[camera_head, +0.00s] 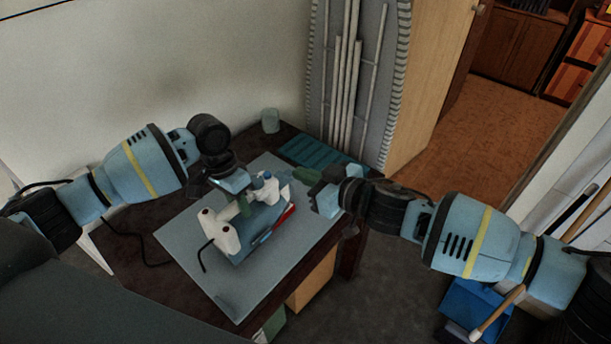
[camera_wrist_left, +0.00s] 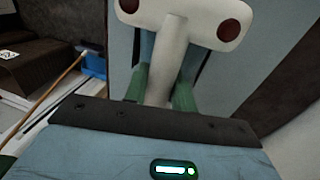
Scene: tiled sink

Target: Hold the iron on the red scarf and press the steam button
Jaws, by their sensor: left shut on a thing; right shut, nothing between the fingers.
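The white and blue iron (camera_head: 262,222) is over the grey board on the table in the head view. My left gripper (camera_head: 243,206) comes down from above and is shut on its white handle. In the left wrist view the green fingers lie on both sides of the white handle (camera_wrist_left: 160,75), which has two dark red spots on its end. A narrow red strip, apparently the red scarf (camera_head: 288,217), shows at the iron's right side; the rest is hidden. My right gripper (camera_head: 303,176) is shut and empty, just right of the iron. I cannot make out the steam button.
The grey board (camera_head: 215,275) covers most of the dark table, with free room at its front. A teal ridged mat (camera_head: 315,153) and a small pale green cup (camera_head: 270,121) are at the back. A black cord (camera_head: 140,247) hangs left. A blue bin (camera_head: 470,308) stands at right.

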